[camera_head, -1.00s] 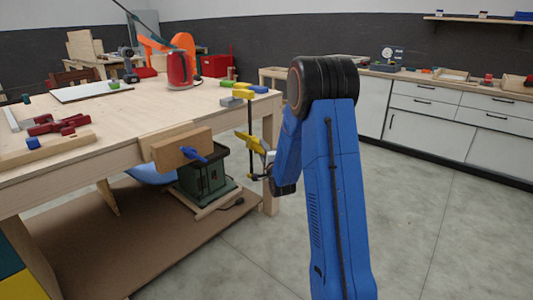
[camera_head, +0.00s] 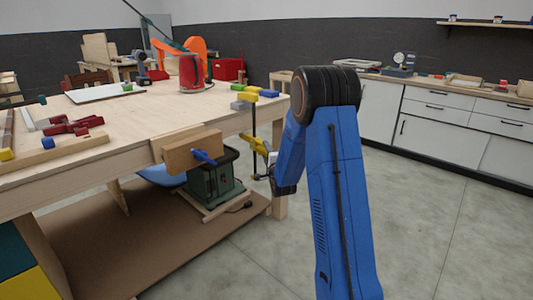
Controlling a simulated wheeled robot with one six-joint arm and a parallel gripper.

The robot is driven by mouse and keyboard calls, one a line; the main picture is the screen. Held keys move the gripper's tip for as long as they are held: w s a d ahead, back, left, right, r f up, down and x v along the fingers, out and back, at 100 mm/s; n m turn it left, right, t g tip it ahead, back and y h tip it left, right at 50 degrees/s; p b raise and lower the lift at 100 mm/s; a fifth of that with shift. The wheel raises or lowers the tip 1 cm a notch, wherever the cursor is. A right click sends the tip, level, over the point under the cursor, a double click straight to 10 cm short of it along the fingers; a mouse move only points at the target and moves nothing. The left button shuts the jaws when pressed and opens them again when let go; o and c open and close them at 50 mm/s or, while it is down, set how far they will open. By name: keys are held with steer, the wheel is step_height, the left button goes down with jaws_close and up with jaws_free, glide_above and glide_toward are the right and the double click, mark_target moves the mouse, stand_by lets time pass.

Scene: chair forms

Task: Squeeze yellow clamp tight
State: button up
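The yellow clamp (camera_head: 257,144) is fixed at the right corner of the wooden workbench (camera_head: 170,112). Its upper yellow jaw lies on the bench top beside small blocks, its dark bar hangs down past the edge, and its yellow lower part sits below the top. My blue arm reaches in from the right, and its dark end, my gripper (camera_head: 274,178), is beside the clamp's lower part. The arm largely hides the gripper, so I cannot tell if its fingers are open, shut or touching the clamp.
A wooden vise with a blue handle (camera_head: 203,157) juts from the bench front, left of the clamp. A green machine (camera_head: 212,183) stands on the lower shelf. Red clamps (camera_head: 70,125) and a red canister (camera_head: 191,74) are on the bench. The floor (camera_head: 430,230) at right is clear.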

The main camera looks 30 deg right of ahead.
steer(key=shift+o, duration=1.2)
steer(key=shift+r, duration=0.45)
steer(key=shift+w, duration=0.1)
steer(key=shift+w+d+f, duration=0.15)
steer(key=shift+w, duration=0.4)
steer(key=shift+c, duration=0.2)
jaws_close()
steer(key=shift+s, duration=0.15)
